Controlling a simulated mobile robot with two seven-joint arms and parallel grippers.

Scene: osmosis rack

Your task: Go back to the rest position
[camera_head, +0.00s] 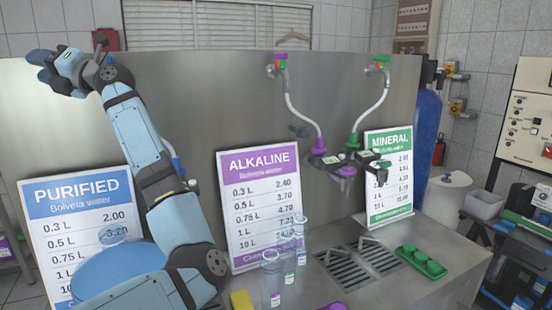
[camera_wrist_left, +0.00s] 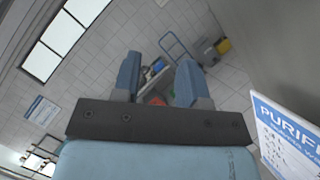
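My left arm rises from the bottom left of the head view, in front of the steel wall. My left gripper (camera_head: 42,66) is at its upper end, at the far left near the wall's top edge. In the left wrist view the two blue fingers of this gripper (camera_wrist_left: 158,78) stand apart with nothing held between them. The purified price sign (camera_head: 75,187) is below the gripper in the head view and at the right edge of the wrist view. My right gripper is in neither view.
Clear bottles (camera_head: 271,280) stand on the steel counter by the alkaline sign (camera_head: 259,205). A green tray (camera_head: 421,262) lies near the drain grates (camera_head: 350,268). Hoses (camera_head: 292,100) hang above. A yellow block (camera_head: 241,300) sits at the front edge.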

